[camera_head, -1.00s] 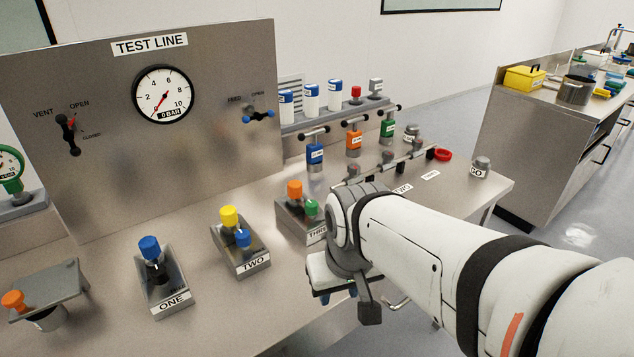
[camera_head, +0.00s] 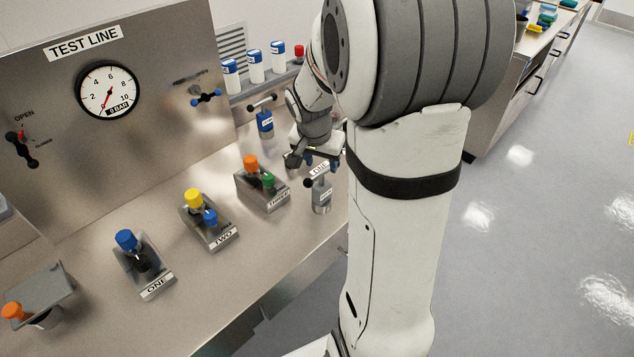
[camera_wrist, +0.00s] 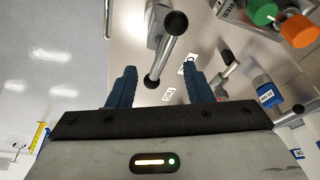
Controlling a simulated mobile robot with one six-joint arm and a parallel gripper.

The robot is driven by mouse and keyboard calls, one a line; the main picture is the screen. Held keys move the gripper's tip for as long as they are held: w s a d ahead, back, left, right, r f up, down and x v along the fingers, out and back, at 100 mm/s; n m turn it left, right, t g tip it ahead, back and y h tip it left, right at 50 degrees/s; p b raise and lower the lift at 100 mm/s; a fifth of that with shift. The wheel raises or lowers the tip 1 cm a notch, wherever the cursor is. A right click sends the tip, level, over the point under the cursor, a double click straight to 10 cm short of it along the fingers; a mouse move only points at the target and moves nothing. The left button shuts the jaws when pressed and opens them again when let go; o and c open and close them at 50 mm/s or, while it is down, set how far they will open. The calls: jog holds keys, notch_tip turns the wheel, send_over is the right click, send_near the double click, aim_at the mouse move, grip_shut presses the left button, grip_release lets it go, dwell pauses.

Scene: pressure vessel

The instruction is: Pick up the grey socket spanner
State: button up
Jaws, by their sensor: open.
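A grey socket spanner (camera_head: 321,192) with a cross handle and black end knobs stands upright on the bench near its front edge. My gripper (camera_head: 322,162) is open above and just behind it in the head view, pointing down. In the wrist view the spanner's cross handle (camera_wrist: 165,52) lies between and beyond the two blue fingers of my gripper (camera_wrist: 159,72). The fingers look apart from it and nothing is held. My arm hides part of the bench to the right in the head view.
A blue spanner (camera_head: 265,122) stands farther back; it also shows in the wrist view (camera_wrist: 264,90). Fixture THREE (camera_head: 263,185), with orange and green caps, stands left of the grey spanner. Fixtures TWO (camera_head: 208,222) and ONE (camera_head: 142,262) lie farther left.

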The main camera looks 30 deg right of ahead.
aim_at(321, 171)
jog(key=shift+a+p+x, duration=0.1)
jog(key=shift+p+x, duration=0.35)
jog(key=shift+x, duration=1.1)
jog(key=shift+a+p+x, duration=0.15)
jog(key=shift+p+x, duration=0.25)
jog(key=shift+x, duration=1.1)
jog(key=shift+c, duration=0.5)
grip_shut()
jog(key=shift+w, duration=0.1)
